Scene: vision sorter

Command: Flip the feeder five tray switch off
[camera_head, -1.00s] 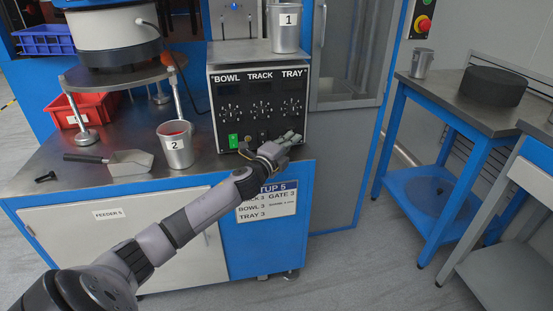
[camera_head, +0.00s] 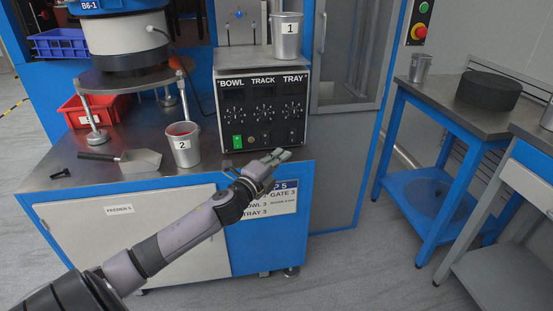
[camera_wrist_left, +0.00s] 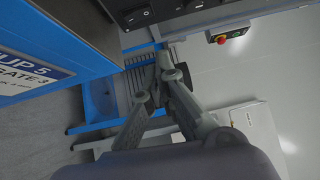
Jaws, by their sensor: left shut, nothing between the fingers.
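The control box (camera_head: 262,88), with BOWL, TRACK and TRAY columns, stands on the feeder bench. The TRAY column (camera_head: 292,110) is at the right, with a small dark switch (camera_head: 291,137) low in it; its position is too small to tell. A green lit switch (camera_head: 238,142) is at the lower left. In the left wrist view, a black rocker switch (camera_wrist_left: 137,15) shows at the top edge of the picture. My left gripper (camera_head: 283,155) is shut and empty, in front of and below the panel's lower right, apart from the switches. My right gripper is not in view.
Cup 1 (camera_head: 286,38) stands on the box. Cup 2 (camera_head: 183,150) and a scoop (camera_head: 138,162) are on the bench, left of the box. A blue-framed table (camera_head: 440,105) stands to the right, with open floor between.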

